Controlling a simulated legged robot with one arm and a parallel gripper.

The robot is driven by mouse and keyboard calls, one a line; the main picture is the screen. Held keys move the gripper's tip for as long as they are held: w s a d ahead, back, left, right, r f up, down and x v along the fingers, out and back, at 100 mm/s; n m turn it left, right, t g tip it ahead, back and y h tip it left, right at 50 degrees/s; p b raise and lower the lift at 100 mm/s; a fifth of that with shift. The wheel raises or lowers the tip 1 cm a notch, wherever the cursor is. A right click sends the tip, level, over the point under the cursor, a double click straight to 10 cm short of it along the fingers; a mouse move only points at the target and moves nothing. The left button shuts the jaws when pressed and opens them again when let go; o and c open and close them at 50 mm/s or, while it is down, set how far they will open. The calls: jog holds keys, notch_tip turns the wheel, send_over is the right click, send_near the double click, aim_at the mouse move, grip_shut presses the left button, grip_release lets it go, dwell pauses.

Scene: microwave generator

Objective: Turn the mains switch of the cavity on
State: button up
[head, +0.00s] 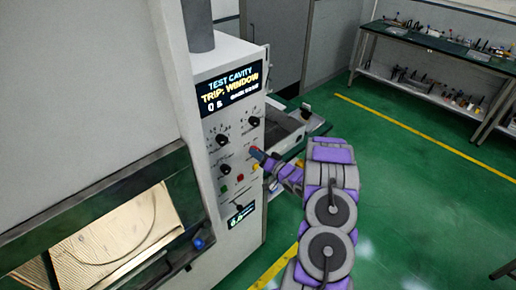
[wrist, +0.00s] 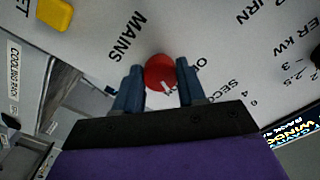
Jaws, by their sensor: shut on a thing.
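The mains switch is a red round knob (wrist: 160,73) with a white pointer mark, beside the printed word MAINS in the wrist view. My gripper (wrist: 157,84) has its two blue fingers on either side of the knob and is shut on it. In the head view my gripper (head: 259,155) reaches from the right to the cavity's control panel (head: 212,150), and the red knob shows only as a small spot at the fingertips. The panel display (head: 229,88) reads TEST CAVITY, TRIP: WINDOW. Part of the lettering near the knob is hidden by a finger.
Black knobs (head: 223,140) and coloured buttons lie close around on the panel. A yellow button (wrist: 55,13) shows in the wrist view. A window with a lit interior (head: 100,240) is at lower left. Green floor (head: 400,200) is open at right, with a workbench (head: 440,45) behind.

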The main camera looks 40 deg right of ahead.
jog(key=shift+d+r+m+p, duration=0.1)
jog(key=shift+d+m+p, duration=0.05)
jog(key=shift+m+p, duration=0.8)
jog(key=shift+m, duration=0.25)
jog(key=o, duration=1.1)
jog(key=shift+d, duration=0.2)
jog(key=shift+a, duration=0.1)
